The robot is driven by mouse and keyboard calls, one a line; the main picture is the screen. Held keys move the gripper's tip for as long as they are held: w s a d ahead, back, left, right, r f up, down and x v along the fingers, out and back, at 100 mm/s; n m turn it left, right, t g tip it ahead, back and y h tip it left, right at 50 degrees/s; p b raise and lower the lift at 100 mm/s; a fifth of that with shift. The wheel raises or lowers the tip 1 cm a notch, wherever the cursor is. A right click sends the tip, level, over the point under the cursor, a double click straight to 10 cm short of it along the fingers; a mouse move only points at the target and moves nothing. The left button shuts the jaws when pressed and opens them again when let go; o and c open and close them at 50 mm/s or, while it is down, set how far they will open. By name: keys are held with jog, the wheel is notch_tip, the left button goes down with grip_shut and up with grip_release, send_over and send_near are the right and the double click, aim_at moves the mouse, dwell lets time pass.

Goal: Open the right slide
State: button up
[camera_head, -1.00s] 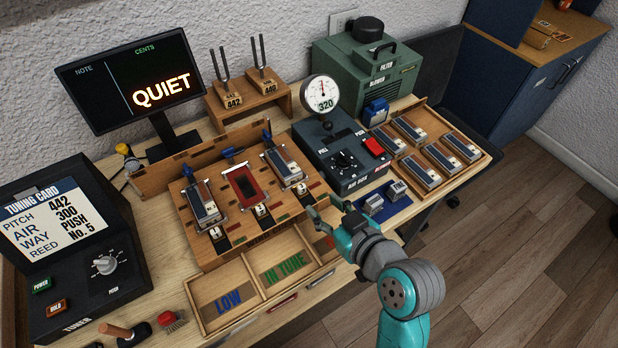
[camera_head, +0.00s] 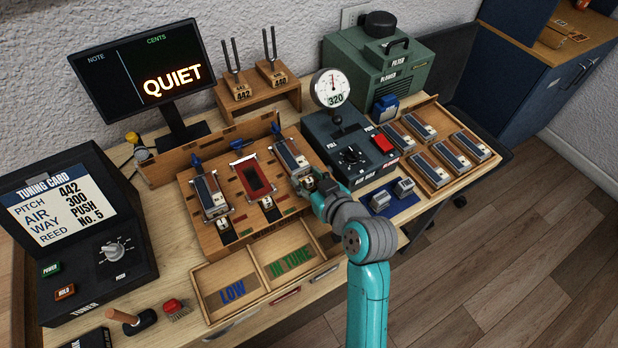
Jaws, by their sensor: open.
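The right slide (camera_head: 308,182) is the tab in front of the right block (camera_head: 291,158). My gripper (camera_head: 311,190) is open, with its fingertips at the right slide. The fingers partly hide the slide, and I cannot tell whether they touch it. The middle slide (camera_head: 267,203) and the left slide (camera_head: 222,223) are clear of my gripper. The monitor (camera_head: 143,75) reads QUIET.
The air box (camera_head: 350,155) with its gauge (camera_head: 331,88) stands close to the right of my gripper. The LOW tray (camera_head: 232,290) and the IN TUNE tray (camera_head: 290,262) lie in front of the stand. Spare blocks (camera_head: 436,165) sit in a tray at right.

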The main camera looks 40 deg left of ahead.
aim_at(311, 185)
grip_shut()
jog(key=shift+d, duration=0.1)
jog(key=shift+s+d, duration=0.4)
jog(key=shift+d, duration=0.45)
jog(key=shift+s+d, duration=0.35)
jog(key=shift+d, duration=0.5)
grip_release()
jog(key=shift+d, duration=0.1)
